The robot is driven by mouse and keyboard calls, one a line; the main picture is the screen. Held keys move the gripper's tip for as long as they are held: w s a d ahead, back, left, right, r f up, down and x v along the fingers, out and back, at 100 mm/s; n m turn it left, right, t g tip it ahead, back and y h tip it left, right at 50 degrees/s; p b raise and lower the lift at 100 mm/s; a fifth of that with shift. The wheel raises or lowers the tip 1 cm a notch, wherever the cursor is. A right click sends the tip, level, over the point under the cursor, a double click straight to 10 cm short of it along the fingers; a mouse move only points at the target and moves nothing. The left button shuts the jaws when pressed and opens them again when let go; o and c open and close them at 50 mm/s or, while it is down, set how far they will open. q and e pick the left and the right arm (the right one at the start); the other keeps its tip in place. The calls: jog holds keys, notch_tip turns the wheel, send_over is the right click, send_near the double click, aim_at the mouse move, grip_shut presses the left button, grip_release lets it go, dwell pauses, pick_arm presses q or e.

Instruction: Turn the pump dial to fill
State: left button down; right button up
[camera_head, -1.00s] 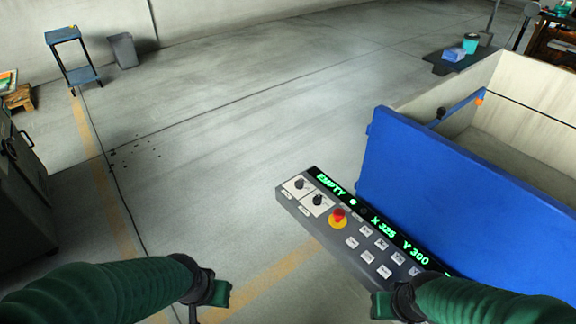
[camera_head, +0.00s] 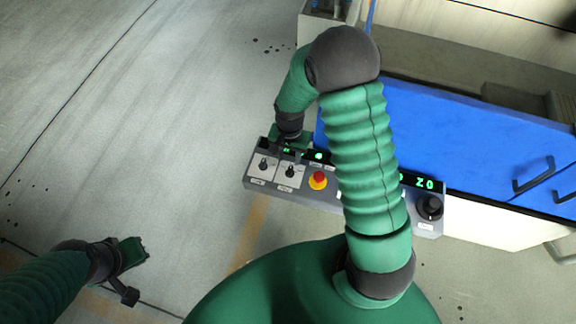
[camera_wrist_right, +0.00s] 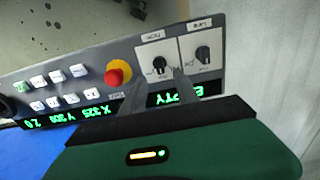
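The grey control panel (camera_head: 333,194) has two small black dials on white plates at its left end. The dial nearer the red button (camera_head: 291,171) also shows in the wrist view (camera_wrist_right: 160,65); the outer dial (camera_head: 263,165) is at right there (camera_wrist_right: 203,53). Their labels are too small to read surely. The green display (camera_wrist_right: 182,93) reads EMPTY. My right gripper (camera_wrist_right: 159,76) is open, its grey fingers apart, tips just short of the dial nearer the button and on either side of it. My left gripper (camera_head: 131,254) is over the floor, away from the panel.
A red emergency button (camera_wrist_right: 117,73) on a yellow base sits beside the dial. Several white keys (camera_wrist_right: 77,71) lie beyond it. A large black knob (camera_head: 429,206) is at the panel's other end. The floor at left is clear.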

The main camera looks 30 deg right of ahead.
aim_at(290, 169)
jog(key=f, duration=0.9)
jog(key=shift+w+d+p, duration=0.2)
jog(key=shift+d+p, duration=0.05)
jog(key=shift+p, duration=0.1)
jog(key=shift+s+a+r, duration=0.1)
jog(key=shift+s+r, duration=0.05)
jog(key=shift+c, duration=0.7)
grip_shut()
